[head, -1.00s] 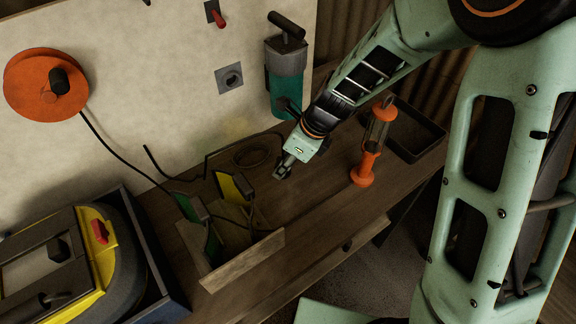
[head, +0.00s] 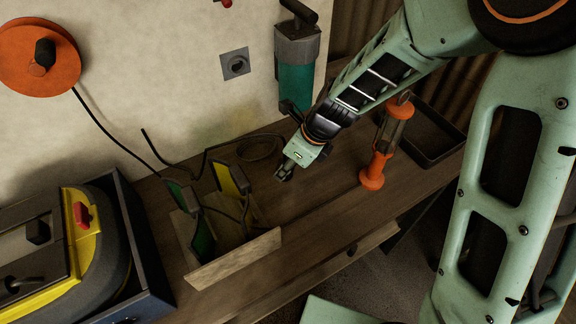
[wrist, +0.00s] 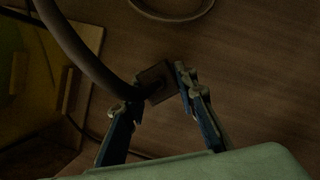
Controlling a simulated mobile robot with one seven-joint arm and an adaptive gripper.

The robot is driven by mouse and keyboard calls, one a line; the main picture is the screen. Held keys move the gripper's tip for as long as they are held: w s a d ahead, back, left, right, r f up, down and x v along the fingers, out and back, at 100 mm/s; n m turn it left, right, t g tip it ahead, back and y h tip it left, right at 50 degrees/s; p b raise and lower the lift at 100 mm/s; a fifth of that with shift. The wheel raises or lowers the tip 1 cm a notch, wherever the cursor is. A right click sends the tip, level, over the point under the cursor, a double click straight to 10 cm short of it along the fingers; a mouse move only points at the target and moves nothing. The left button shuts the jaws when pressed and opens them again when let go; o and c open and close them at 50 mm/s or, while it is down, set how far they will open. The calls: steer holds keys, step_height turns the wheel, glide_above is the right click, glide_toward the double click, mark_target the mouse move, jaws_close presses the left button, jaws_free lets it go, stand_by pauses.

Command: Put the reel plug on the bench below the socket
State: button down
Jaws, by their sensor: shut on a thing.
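The grey socket (head: 235,63) is on the pale wall board above the bench (head: 300,215). My gripper (head: 284,173) is low at the bench top, below the socket and slightly to its right. In the wrist view my gripper (wrist: 158,92) is shut on a dark, square-ended plug (wrist: 156,78), with a thick dark cable running to it from the upper left. The head view barely shows the plug, and whether it touches the wood I cannot tell. The orange reel (head: 40,58) hangs on the wall at the left, its black cable running down to the bench.
A wooden rack with green and yellow plates (head: 236,262) stands left of my gripper. An orange lamp (head: 374,170) stands to the right, before a dark tray (head: 430,135). A teal cylinder (head: 296,85) hangs above. A yellow-and-black machine (head: 85,235) is at lower left.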

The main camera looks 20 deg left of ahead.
steer(key=shift+f, duration=0.1)
steer(key=c, duration=1.5)
jaws_free()
steer(key=shift+c, duration=0.2)
steer(key=p+v, duration=0.1)
steer(key=v, duration=1.1)
steer(key=shift+a, duration=0.1)
